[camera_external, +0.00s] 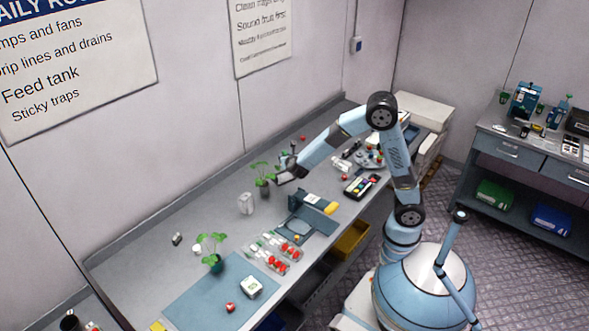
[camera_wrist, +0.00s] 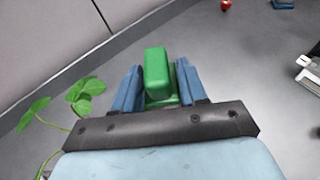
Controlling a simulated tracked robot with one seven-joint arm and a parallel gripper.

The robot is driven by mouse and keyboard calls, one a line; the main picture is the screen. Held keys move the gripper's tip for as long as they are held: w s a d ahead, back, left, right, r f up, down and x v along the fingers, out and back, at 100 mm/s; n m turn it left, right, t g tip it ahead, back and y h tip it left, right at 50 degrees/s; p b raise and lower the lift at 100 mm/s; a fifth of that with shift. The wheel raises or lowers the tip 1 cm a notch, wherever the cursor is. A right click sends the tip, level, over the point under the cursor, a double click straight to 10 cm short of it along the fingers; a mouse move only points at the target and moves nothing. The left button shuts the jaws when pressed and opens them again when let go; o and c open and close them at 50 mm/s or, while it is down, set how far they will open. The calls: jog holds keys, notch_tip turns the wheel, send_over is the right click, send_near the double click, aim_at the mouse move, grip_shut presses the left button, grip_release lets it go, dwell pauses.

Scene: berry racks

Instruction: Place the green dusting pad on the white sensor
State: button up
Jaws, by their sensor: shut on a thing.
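The green dusting pad (camera_wrist: 157,72) shows in the wrist view between the two blue fingers of my gripper (camera_wrist: 157,88). The gripper is shut on it and holds it out over the grey bench. In the external view my gripper (camera_external: 284,165) is above the far side of the bench, close to a potted plant, and the pad cannot be made out there. A white square device (camera_external: 250,287) lies on the blue mat at the near end of the bench, well away from the gripper. I cannot tell for certain that it is the white sensor.
A leafy plant (camera_external: 262,178) stands close beside my gripper; its leaves (camera_wrist: 85,92) show at left in the wrist view. A clear block (camera_external: 246,203), berry punnets (camera_external: 283,246) and another plant (camera_external: 213,250) stand on the bench. The wall runs along the back.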

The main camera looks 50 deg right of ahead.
jog(key=s+a+n+t+y, duration=0.15)
jog(key=s+a, duration=0.25)
jog(key=a, duration=0.5)
jog(key=s+a+r+n+y, duration=0.1)
jog(key=s+a+n+y, duration=0.1)
jog(key=s+a, duration=0.45)
jog(key=s+a+n+t+y, duration=0.1)
jog(key=s+a+n+y, duration=0.1)
jog(key=a, duration=0.9)
jog(key=s+a+r+n+g+y, duration=0.1)
jog(key=s+a+n+y, duration=0.2)
jog(key=s+a, duration=0.8)
jog(key=s+a+n+y, duration=0.35)
jog(key=s+a, duration=0.35)
jog(key=s, duration=0.7)
send_over(252, 285)
jog(key=shift+m+y, duration=0.3)
jog(key=shift+m, duration=0.1)
jog(key=f, duration=0.9)
jog(key=shift+s+d, duration=0.15)
jog(key=shift+d, duration=0.05)
jog(key=shift+a+f, duration=0.15)
jog(key=shift+f, duration=1.6)
jog(key=shift+f, duration=0.1)
